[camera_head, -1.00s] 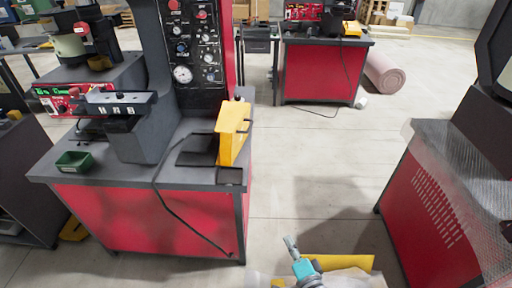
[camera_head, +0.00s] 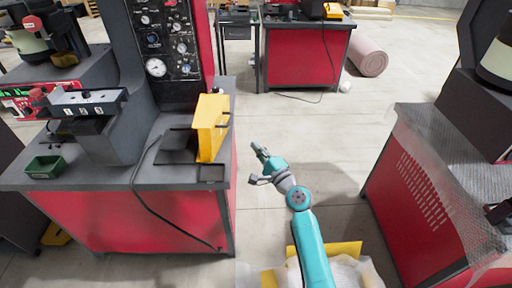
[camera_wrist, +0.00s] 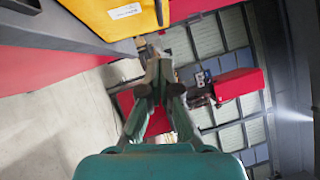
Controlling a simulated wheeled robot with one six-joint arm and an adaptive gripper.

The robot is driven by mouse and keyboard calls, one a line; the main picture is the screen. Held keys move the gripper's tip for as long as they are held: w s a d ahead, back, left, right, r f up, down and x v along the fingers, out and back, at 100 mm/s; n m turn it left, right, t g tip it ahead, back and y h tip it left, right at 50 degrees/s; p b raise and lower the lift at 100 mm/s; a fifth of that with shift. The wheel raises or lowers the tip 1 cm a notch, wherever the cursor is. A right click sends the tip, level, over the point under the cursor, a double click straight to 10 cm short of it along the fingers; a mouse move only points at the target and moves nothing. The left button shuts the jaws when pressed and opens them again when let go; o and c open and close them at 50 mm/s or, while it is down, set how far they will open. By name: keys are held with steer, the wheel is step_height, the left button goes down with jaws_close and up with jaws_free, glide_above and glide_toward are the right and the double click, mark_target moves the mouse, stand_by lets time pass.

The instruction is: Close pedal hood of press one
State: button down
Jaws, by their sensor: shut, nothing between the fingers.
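The yellow pedal hood (camera_head: 212,127) stands raised, roughly upright, at the right end of the red press bench (camera_head: 115,178). A dark flat pedal base lies at its foot on the left. In the wrist view the yellow hood (camera_wrist: 110,14) fills part of the top edge, with a white label on it. My gripper (camera_head: 256,147) is to the right of the bench, apart from the hood. In the wrist view my gripper's fingers (camera_wrist: 153,45) meet at the tips, shut with nothing between them, just below and right of the yellow.
The press column with gauges (camera_head: 165,55) stands behind the hood on the left. A green tray (camera_head: 46,166) lies on the bench. A black cable hangs over the front. A second red bench (camera_head: 432,190) stands at the right.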

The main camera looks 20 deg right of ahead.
mark_target(216, 128)
steer(key=w+a+r, duration=0.2)
steer(key=w+a, duration=0.2)
steer(key=w, duration=0.4)
steer(key=shift+w+a, duration=0.4)
steer(key=shift+a+r, duration=0.1)
steer(key=shift+r, duration=0.1)
